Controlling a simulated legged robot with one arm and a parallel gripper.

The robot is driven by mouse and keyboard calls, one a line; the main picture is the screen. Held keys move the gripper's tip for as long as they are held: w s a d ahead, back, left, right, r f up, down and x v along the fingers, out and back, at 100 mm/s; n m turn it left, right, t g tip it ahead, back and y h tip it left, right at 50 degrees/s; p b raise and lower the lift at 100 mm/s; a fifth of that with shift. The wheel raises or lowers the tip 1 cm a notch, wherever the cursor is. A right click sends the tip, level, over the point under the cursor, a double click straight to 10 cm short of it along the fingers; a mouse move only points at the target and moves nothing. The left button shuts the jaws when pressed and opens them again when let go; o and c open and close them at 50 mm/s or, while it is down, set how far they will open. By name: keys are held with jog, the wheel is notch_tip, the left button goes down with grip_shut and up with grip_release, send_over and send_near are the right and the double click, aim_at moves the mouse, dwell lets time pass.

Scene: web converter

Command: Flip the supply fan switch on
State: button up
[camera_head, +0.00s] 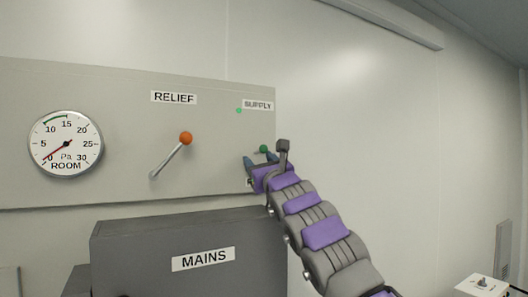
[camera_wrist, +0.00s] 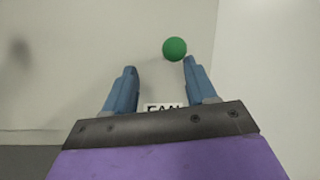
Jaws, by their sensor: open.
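The supply fan switch shows as a green ball knob (camera_head: 263,149) on the right part of the grey panel, below the "SUPPLY" label (camera_head: 257,105). In the wrist view the green knob (camera_wrist: 174,49) is just beyond the fingertips, close to the right finger. Its lever is not clearly visible, so I cannot tell its position. My gripper (camera_head: 259,159) is in front of the panel at the knob. Its two blue fingers (camera_wrist: 159,66) are apart, with nothing held between them. A "FAN" label (camera_wrist: 164,106) shows between the fingers, partly hidden by the gripper.
A small green dot (camera_head: 239,110) is beside the "SUPPLY" label. Left of the switch is the relief lever with an orange knob (camera_head: 186,138). A round room pressure gauge (camera_head: 66,145) is at far left. The grey "MAINS" box (camera_head: 150,249) stands below the panel.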

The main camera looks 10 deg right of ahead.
jog(key=shift+w+a+f, duration=0.1)
jog(key=shift+w+f, duration=0.05)
jog(key=shift+w, duration=0.25)
jog(key=shift+w+a+f, duration=0.1)
jog(key=shift+w, duration=0.3)
jog(key=shift+s+d+r, duration=0.15)
jog(key=shift+d, duration=0.15)
jog(key=shift+w+d, duration=0.3)
jog(key=shift+d, duration=0.25)
jog(key=shift+s, duration=0.2)
jog(key=shift+c, duration=1.3)
jog(key=shift+a, duration=0.15)
jog(key=c, duration=0.5)
grip_shut()
jog(key=shift+c, duration=0.6)
grip_release()
